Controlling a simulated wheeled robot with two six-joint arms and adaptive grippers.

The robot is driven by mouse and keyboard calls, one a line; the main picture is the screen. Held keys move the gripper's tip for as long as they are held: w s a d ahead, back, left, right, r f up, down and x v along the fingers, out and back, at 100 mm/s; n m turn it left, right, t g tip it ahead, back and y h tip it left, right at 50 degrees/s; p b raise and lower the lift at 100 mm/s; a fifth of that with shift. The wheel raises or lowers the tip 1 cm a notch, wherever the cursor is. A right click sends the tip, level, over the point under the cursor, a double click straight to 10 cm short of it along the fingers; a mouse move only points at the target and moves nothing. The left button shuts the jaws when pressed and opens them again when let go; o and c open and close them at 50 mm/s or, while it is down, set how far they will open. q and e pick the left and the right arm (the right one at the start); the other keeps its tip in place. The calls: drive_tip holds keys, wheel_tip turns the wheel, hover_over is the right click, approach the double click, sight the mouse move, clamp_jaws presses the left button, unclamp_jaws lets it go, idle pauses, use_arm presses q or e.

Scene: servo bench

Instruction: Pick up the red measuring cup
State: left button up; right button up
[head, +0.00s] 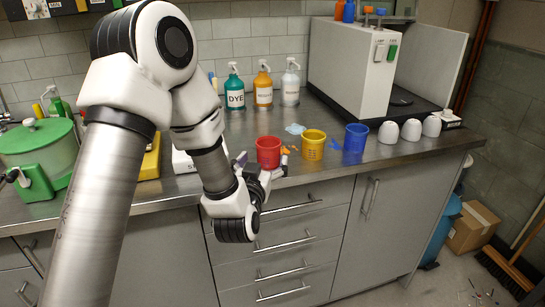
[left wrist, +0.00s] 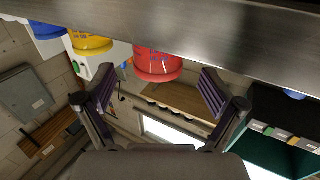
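The red measuring cup (head: 268,150) stands upright near the front edge of the steel counter, at the left end of a row of cups. It also shows in the left wrist view (left wrist: 157,64), upside down at the top and between the two finger lines. My left gripper (head: 263,162) is open at the counter's front edge, with one purple-padded finger to each side of the red cup. In the left wrist view the open fingers (left wrist: 155,92) have nothing gripped between them. I see no contact with the cup. My right gripper is not in view.
A yellow cup (head: 313,145) stands close to the right of the red one, then a blue cup (head: 355,140). White domed objects (head: 410,130) stand further right. Pump bottles (head: 264,90) and a white machine (head: 350,65) stand behind. Drawers (head: 285,245) lie below the counter edge.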

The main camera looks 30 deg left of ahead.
sight(266, 150)
use_arm(q)
drive_tip(key=shift+w+a+r, duration=0.15)
drive_tip(key=shift+w+r, duration=0.1)
drive_tip(key=shift+w, duration=0.2)
drive_tip(key=shift+w+a+r+p, duration=0.15)
drive_tip(key=shift+w+r+p, duration=0.05)
drive_tip(key=shift+w, duration=0.25)
drive_tip(key=shift+w+a+r+p, duration=0.15)
drive_tip(key=shift+w+r, duration=0.05)
drive_tip(key=shift+w, duration=0.25)
drive_tip(key=shift+w+a+f, duration=0.25)
drive_tip(key=shift+w, duration=0.35)
drive_tip(key=shift+w+a+f, duration=0.2)
drive_tip(key=shift+w+a, duration=0.05)
drive_tip(key=shift+w, duration=0.35)
drive_tip(key=shift+s+r, duration=0.1)
drive_tip(key=shift+s+d+r, duration=0.1)
drive_tip(key=c, duration=1.2)
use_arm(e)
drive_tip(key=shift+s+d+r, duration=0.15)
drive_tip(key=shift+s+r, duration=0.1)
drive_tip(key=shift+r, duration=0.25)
use_arm(q)
drive_tip(key=shift+c, duration=0.2)
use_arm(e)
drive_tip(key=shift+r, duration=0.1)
